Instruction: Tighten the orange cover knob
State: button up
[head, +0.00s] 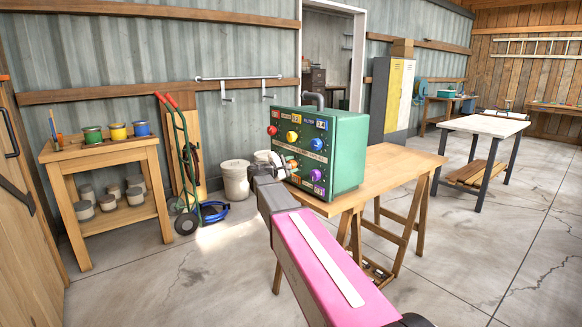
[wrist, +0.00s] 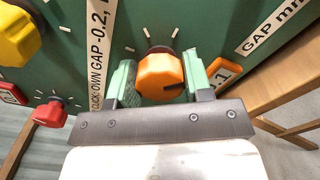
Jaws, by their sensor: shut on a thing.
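The orange cover knob (wrist: 158,76) sits on the green panel in the wrist view, with a dark pointer mark toward its lower right. Short white tick marks ring it. My gripper (wrist: 160,80) has one green-padded finger on each side of the knob and is shut on it. In the head view my gripper (head: 283,168) reaches the lower left of the front of the green control box (head: 349,155). The orange knob cannot be made out there behind it.
A yellow knob (wrist: 18,36) and a small red knob (wrist: 50,113) lie left of my fingers. Blue (head: 316,144) and purple (head: 316,175) knobs are on the box's right side. The box stands on a wooden trestle table (head: 400,165).

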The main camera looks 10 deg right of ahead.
jog(key=o, duration=0.9)
jog(key=v, duration=1)
jog(key=shift+s+a, duration=0.2)
jog(key=shift+a, duration=0.15)
jog(key=s+d+f+m+g+y, duration=0.2)
jog(key=s+d+f+y, duration=0.15)
jog(key=s+f, duration=0.45)
jog(key=s+d+f+m+g+y, duration=0.2)
jog(key=s+d+f+m+y, duration=0.15)
jog(key=f, duration=0.85)
jog(key=s+a+f+m+g+y, duration=0.1)
jog(key=s+f+m+y, duration=0.1)
jog(key=s+f+y, duration=0.1)
jog(key=s+a+f+m+g+y, duration=0.1)
jog(key=s+a+f+m+y, duration=0.1)
jog(key=s+f, duration=0.3)
jog(key=s+a+f+m+g+y, duration=0.1)
jog(key=s+f+y, duration=0.3)
jog(key=s, duration=0.5)
jog(key=shift+s+a+f+m+g, duration=0.15)
jog(key=shift+f+m+g, duration=0.15)
jog(key=shift+f+m, duration=0.3)
